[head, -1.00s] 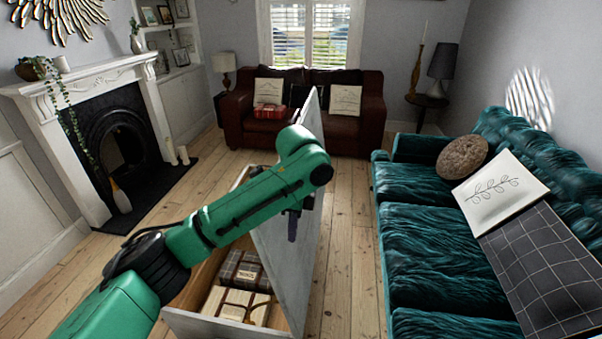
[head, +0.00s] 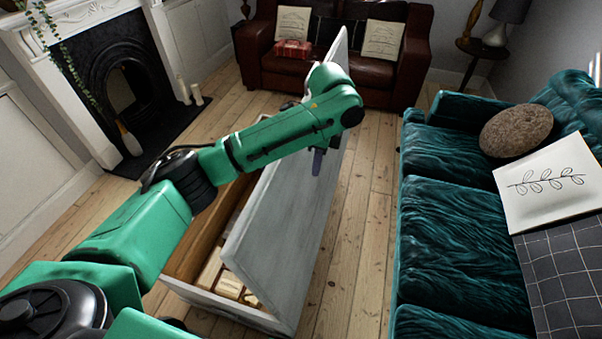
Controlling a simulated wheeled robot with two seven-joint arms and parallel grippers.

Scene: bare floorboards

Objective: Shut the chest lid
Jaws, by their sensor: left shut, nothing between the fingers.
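The chest (head: 205,306) is a long box on the floorboards with a pale outside and a brown wooden inside. Its grey-white lid (head: 275,240) is raised along the right side and leans left over the opening, hiding much of the inside. Wrapped parcels (head: 228,286) show in the near end. My left arm reaches across above the chest and over the lid. My left gripper (head: 317,163) is shut and empty, pointing down at the right, outer face of the lid; whether it touches the lid is hard to tell. My right gripper is not in view.
A teal sofa (head: 450,215) stands to the right, with a strip of bare floor (head: 355,250) between it and the chest. A brown leather sofa (head: 270,45) is behind. A fireplace (head: 125,75) stands at the left, with open floor before it.

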